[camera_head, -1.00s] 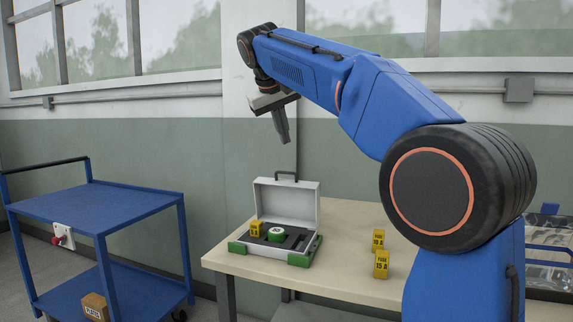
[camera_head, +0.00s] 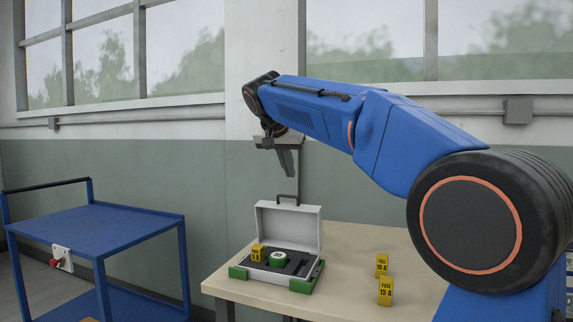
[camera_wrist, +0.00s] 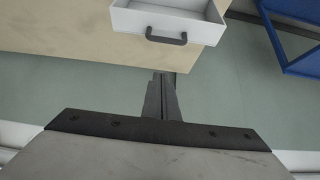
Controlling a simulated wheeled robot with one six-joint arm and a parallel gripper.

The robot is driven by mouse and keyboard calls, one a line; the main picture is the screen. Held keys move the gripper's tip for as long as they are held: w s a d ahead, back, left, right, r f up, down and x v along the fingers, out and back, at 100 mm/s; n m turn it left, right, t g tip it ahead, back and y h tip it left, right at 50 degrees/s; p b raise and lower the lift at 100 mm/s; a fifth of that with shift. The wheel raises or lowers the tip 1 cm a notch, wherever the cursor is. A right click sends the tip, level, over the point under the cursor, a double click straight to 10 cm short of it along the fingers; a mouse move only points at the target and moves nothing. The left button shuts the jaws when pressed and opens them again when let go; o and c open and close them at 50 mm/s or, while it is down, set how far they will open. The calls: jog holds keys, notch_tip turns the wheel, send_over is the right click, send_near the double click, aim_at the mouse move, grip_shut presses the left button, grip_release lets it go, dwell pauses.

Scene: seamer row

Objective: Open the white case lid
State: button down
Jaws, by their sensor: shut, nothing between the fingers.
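The white case stands on the light wooden table, and its white lid (camera_head: 289,226) is up, with a dark handle (camera_head: 288,199) on its top edge. The case base (camera_head: 274,281) has green corners and a dark insert holding a yellow block (camera_head: 257,253) and a round green-and-white item (camera_head: 278,257). My gripper (camera_head: 287,172) is shut and empty, pointing down above the lid and apart from it. In the wrist view, my gripper (camera_wrist: 161,80) shows with closed fingers, and the lid (camera_wrist: 165,18) and its handle (camera_wrist: 166,40) lie beyond the fingertips.
Two yellow fuse blocks (camera_head: 382,265) stand on the table (camera_head: 350,240) right of the case. A blue cart (camera_head: 110,228) with a red-and-white fitting (camera_head: 62,259) stands at left. A wall with windows rises behind. The table between case and fuses is clear.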

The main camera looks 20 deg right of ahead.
jog(key=shift+s+a+f, duration=0.1)
jog(key=shift+f, duration=1.25)
jog(key=shift+s+a+f, duration=0.1)
jog(key=shift+f, duration=1.25)
jog(key=shift+s+a+f, duration=0.1)
jog(key=shift+s+a, duration=0.35)
jog(key=shift+s, duration=0.15)
jog(key=shift+s+a+f, duration=0.1)
jog(key=shift+s+a, duration=0.3)
jog(key=shift+s, duration=0.2)
jog(key=shift+r, duration=0.1)
